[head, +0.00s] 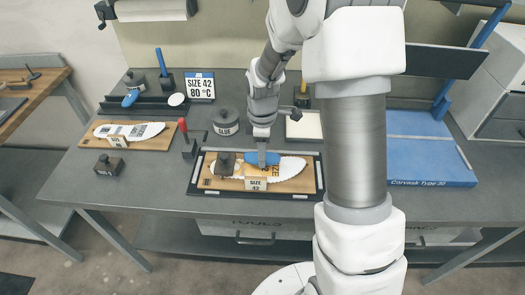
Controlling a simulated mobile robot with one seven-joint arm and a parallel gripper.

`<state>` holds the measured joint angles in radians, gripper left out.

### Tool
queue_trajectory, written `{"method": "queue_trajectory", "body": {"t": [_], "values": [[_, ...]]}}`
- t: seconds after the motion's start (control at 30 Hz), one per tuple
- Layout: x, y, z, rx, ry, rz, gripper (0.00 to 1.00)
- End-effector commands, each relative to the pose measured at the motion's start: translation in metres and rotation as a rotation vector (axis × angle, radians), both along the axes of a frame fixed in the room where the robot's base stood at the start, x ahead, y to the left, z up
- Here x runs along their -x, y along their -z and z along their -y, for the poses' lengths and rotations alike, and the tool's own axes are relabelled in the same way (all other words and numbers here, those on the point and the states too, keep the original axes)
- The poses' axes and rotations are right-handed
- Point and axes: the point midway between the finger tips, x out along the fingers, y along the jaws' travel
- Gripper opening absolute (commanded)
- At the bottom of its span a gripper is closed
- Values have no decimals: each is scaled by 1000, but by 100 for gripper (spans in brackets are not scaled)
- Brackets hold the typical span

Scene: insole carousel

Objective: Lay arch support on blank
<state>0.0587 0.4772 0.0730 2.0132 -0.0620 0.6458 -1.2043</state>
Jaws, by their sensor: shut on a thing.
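The white insole blank (291,168) lies on a tan board in a black-edged tray (318,186) in the middle of the bench. My gripper (262,160) points down over the middle of the blank and is shut on a blue arch support (254,158). The arch support is at or just above the blank; I cannot tell whether it touches. The gripper fingers hide part of it. A small block marked SIZE 42 (256,184) stands at the tray's front, and a dark weight (226,163) sits on the blank's left part.
A glue pot (226,122) and a red-handled tool (184,131) stand behind and left of the tray. Another board with a white insole (143,131) lies at left, near a rack with a blue piece (131,98). A blue mat (425,160) lies at right.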

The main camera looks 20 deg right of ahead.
Motion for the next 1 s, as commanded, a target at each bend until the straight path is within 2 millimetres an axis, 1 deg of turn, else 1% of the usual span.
{"method": "queue_trajectory", "body": {"t": [0.07, 0.1, 0.27, 0.53, 0.67, 0.77, 0.87, 1.0], "values": [[0, 0, 0, 0, 0, 0, 0], [0, 0, 0, 0, 0, 0, 58], [0, 0, 0, 0, 0, 0, 87], [0, 0, 0, 0, 0, 0, 88], [-1, -7, 0, 0, 0, 2, 88], [-1, -22, 0, -1, 1, 4, 88], [-1, -44, 0, 0, 0, 5, 88], [-1, -79, 0, 0, 1, 7, 88]]}}
